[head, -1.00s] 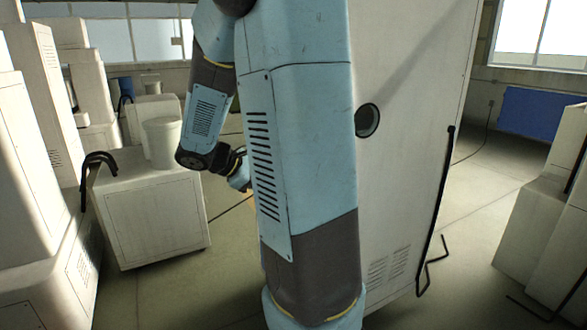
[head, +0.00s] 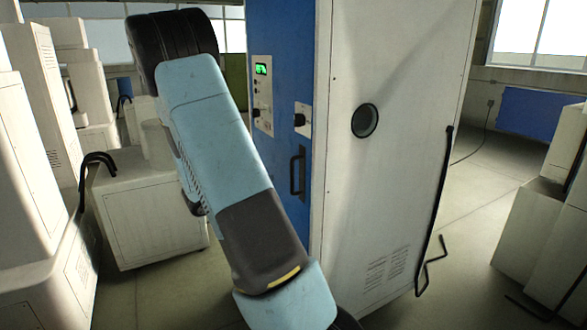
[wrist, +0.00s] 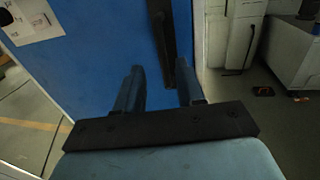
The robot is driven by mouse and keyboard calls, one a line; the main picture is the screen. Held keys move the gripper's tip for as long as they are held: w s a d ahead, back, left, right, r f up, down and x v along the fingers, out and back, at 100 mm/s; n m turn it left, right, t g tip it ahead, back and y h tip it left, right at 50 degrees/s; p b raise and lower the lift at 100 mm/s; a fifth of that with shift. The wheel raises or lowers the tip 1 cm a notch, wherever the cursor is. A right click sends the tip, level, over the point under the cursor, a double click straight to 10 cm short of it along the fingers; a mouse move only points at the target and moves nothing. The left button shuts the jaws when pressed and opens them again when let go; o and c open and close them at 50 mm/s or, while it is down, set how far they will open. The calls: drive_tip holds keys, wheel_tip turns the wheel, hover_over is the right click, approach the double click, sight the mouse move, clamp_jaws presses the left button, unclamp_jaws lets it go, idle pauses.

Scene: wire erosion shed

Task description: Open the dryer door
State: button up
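The dryer is a tall cabinet with a white side (head: 390,150) and a blue front door (head: 282,40). The door looks shut, flush with the cabinet edge. A black upright handle (head: 298,171) sits near the door's right edge. In the wrist view, the handle (wrist: 163,35) rises ahead of my gripper (wrist: 160,66). My gripper is open and empty, its two fingers apart and pointing at the blue door (wrist: 90,60). The handle's lower end shows between the fingertips, nearer the right finger; I cannot tell if they touch. In the head view my arm hides the gripper.
A control panel with a green display (head: 262,69) and a black switch (head: 301,119) are on the dryer front. White cabinets (head: 150,220) stand left, more white units (head: 540,230) right. Open floor (head: 465,225) lies right of the dryer.

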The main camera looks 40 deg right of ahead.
sight(291, 168)
drive_tip(key=d, duration=1.2)
drive_tip(key=shift+s+d, duration=0.3)
drive_tip(key=shift+d, duration=0.05)
drive_tip(key=shift+c, duration=0.4)
clamp_jaws()
